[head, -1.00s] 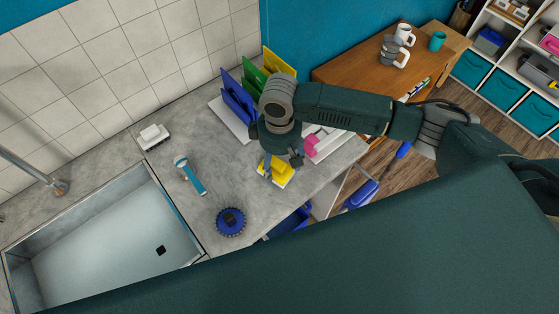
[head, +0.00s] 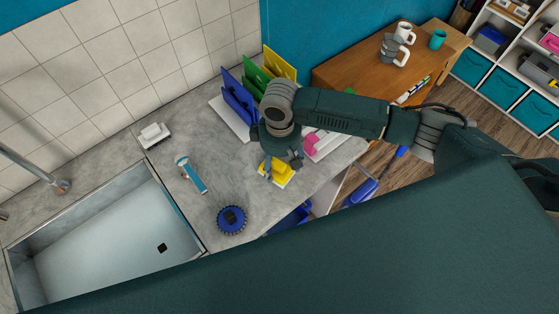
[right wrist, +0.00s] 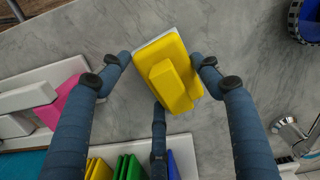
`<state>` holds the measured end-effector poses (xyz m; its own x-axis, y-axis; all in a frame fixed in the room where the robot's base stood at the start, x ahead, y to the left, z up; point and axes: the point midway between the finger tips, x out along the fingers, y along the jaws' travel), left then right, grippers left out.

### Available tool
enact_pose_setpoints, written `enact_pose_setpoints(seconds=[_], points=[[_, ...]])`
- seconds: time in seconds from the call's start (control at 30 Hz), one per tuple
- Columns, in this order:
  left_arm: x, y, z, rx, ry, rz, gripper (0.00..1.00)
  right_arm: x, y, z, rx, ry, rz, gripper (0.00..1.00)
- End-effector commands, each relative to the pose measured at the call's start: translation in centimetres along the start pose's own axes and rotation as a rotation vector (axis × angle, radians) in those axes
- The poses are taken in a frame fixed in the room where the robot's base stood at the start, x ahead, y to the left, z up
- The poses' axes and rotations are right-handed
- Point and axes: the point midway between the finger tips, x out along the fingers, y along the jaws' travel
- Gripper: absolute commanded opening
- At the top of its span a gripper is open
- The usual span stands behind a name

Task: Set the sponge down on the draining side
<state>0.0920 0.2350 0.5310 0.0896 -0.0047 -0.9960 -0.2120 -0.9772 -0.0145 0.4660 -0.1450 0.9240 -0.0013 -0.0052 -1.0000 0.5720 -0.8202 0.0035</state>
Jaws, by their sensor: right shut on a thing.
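A yellow sponge (head: 277,172) with a raised yellow block on top and a pale underside is at the right part of the grey counter (head: 205,160). My right gripper (head: 278,165) is over it. In the right wrist view, the fingers of my right gripper (right wrist: 163,72) are closed around the sponge (right wrist: 170,75), one on each side and a third at its edge. Whether the sponge touches the counter is hard to tell. The metal sink (head: 100,240) is at the left of the counter. My left gripper is out of view.
Blue, green and yellow upright boards (head: 240,98) are behind my gripper. A pink item (head: 312,142) lies right of it.

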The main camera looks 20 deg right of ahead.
Motion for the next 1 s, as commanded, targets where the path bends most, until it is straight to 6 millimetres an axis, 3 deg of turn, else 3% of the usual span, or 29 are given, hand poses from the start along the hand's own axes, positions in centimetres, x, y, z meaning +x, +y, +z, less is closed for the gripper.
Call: enact_pose_setpoints(seconds=[0.23, 0.27, 0.37, 0.57, 0.67, 1.0], points=[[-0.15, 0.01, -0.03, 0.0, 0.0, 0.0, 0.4, 0.06, -0.03, 0.0, -0.001, 0.0, -0.001, 0.17], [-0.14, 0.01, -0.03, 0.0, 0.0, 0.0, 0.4, 0.06, -0.03, 0.0, -0.001, 0.0, -0.001, 0.66], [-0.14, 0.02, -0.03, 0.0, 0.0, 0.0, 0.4, 0.06, -0.03, 0.0, -0.001, 0.0, -0.001, 0.86], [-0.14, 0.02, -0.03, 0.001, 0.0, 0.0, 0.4, 0.06, -0.02, 0.01, -0.001, 0.0, 0.0, 0.86], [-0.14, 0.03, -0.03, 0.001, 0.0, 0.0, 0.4, 0.07, -0.02, 0.02, -0.001, -0.001, 0.0, 1.0], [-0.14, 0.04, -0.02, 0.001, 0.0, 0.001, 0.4, 0.07, -0.02, 0.03, -0.001, -0.001, 0.0, 1.0]])
